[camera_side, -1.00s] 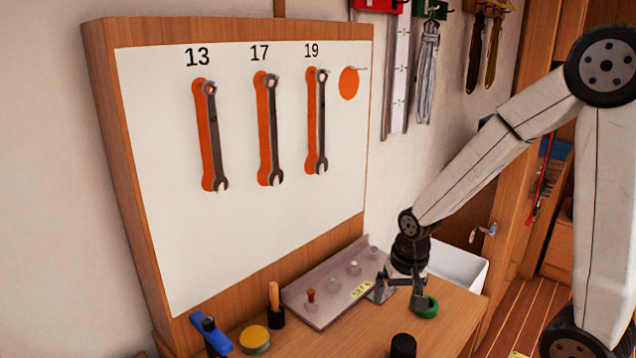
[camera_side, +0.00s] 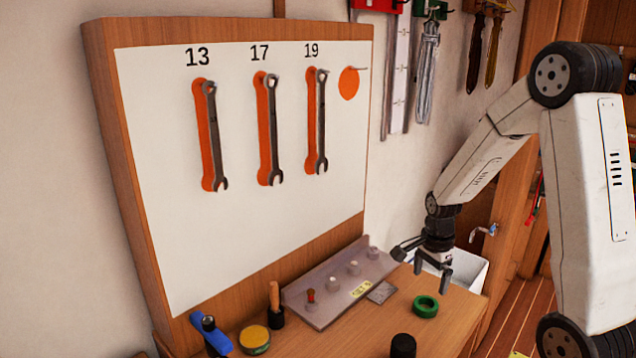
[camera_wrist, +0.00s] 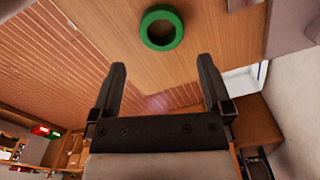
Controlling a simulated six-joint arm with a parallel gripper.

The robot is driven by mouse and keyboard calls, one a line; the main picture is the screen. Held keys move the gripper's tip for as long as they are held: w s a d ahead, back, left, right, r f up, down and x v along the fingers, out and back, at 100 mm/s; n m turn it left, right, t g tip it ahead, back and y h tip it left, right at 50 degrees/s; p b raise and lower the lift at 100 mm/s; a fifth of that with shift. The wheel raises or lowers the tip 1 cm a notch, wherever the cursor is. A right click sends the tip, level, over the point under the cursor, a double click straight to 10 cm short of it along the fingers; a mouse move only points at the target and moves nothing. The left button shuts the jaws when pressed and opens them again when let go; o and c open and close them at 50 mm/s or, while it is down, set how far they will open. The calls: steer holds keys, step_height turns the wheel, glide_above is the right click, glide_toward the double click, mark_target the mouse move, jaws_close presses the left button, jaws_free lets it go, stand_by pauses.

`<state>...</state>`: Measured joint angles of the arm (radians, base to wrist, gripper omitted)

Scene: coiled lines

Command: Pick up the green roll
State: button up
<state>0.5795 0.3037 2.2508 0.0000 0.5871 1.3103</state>
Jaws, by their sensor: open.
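The green roll (camera_side: 426,306) is a ring of green tape lying flat on the wooden bench (camera_side: 452,316), near its right end. In the wrist view the roll (camera_wrist: 161,28) is at the top middle, beyond the fingertips, with bare wood showing through its hole. My gripper (camera_side: 432,274) is open and empty, above the bench and apart from the roll. In the wrist view its two dark fingers (camera_wrist: 162,68) are spread wide with nothing between them.
A grey metal plate with several pegs (camera_side: 328,290) lies left of the roll. A black cylinder (camera_side: 403,346) stands in front. A white bin (camera_side: 470,271) is behind my gripper. A yellow-topped tin (camera_side: 254,339) and a blue tool (camera_side: 211,334) sit at left. Bench around the roll is clear.

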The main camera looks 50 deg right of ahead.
mark_target(425, 299)
steer(key=shift+f, duration=1.2)
steer(key=shift+f, duration=0.15)
steer(key=shift+w+f, duration=0.1)
steer(key=shift+f, duration=2.35)
steer(key=c, duration=1.1)
steer(key=shift+r, duration=0.15)
steer(key=shift+r, duration=4.9)
